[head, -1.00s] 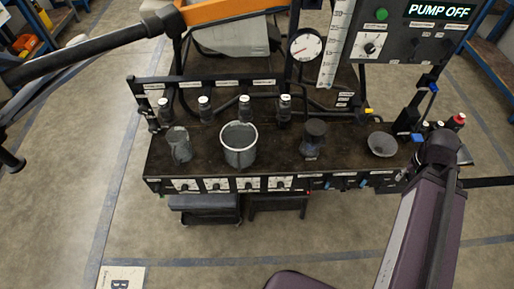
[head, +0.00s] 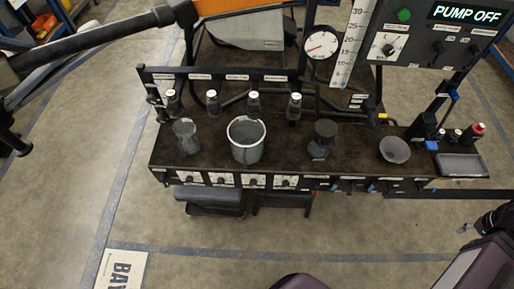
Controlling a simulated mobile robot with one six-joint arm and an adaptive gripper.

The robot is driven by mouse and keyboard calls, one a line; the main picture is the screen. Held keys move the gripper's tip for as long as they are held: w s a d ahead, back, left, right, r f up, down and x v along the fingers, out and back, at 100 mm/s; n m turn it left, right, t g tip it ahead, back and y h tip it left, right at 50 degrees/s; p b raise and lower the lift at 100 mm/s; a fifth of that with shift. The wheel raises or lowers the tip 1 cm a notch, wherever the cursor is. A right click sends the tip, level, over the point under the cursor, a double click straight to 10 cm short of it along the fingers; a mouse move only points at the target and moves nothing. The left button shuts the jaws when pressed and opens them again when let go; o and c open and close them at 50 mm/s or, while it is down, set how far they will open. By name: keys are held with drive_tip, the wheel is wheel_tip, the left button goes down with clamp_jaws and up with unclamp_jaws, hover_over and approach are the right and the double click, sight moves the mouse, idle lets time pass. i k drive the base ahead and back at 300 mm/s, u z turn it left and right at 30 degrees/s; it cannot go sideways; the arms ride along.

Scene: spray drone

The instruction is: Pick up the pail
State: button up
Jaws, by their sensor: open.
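The pail (head: 247,150) is a grey, open-topped container with a pale rim. It stands upright on the dark bench (head: 285,160), left of the middle. My gripper (head: 465,236) is partly in view at the right edge, beyond the bench's front right corner. It is open, far to the right of the pail and not touching it. Part of my gripper is cut off by the frame edge.
A smaller clear jar (head: 186,137) stands left of the pail. A dark-lidded jar (head: 322,139) and a grey funnel-like bowl (head: 395,150) stand to the right. Several black valves (head: 254,104) line the bench behind. A shallow tray (head: 462,165) and small bottles are at right.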

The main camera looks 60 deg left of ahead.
sight(246, 136)
drive_tip(key=z, duration=0.1)
drive_tip(key=k, duration=0.8)
drive_tip(key=u, duration=2.8)
drive_tip(key=i, duration=0.4)
drive_tip(key=z, duration=0.5)
